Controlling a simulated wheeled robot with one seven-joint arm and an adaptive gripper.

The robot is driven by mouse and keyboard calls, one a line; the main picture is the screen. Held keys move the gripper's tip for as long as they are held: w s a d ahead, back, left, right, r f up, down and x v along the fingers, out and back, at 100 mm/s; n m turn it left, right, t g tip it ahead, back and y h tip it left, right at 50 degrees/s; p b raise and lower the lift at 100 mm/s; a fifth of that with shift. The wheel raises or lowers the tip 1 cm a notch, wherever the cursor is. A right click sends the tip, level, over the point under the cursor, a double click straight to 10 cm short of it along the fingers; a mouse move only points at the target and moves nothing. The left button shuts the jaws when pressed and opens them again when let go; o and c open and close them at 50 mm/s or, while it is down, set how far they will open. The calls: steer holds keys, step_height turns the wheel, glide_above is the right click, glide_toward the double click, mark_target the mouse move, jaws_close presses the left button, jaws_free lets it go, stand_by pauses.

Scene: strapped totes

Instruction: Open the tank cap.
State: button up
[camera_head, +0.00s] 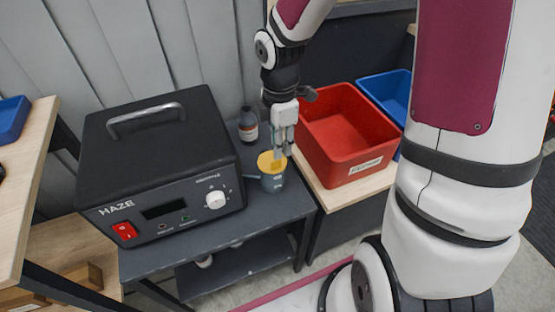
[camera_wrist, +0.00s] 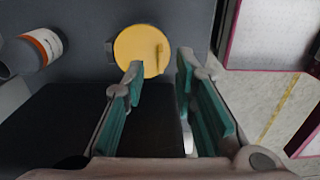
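The yellow round tank cap (camera_head: 266,163) sits on top of a small grey tank (camera_head: 272,183) on the dark bench, right of the black machine. In the wrist view the cap (camera_wrist: 135,45) shows a raised ridge near its right side. My gripper (camera_head: 284,150) points down just above the cap. I cannot tell if either touches.
A black machine (camera_head: 165,165) with a handle, knob and red switch stands left of the tank. A dark bottle with a white label (camera_head: 248,126) stands behind it. A red bin (camera_head: 345,130) and a blue bin (camera_head: 388,92) are to the right. The bench's front edge is close.

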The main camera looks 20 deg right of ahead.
mark_target(272, 158)
step_height(272, 158, down, 6)
steer(key=shift+f+b, duration=0.1)
steer(key=shift+b, duration=0.8)
jaws_close()
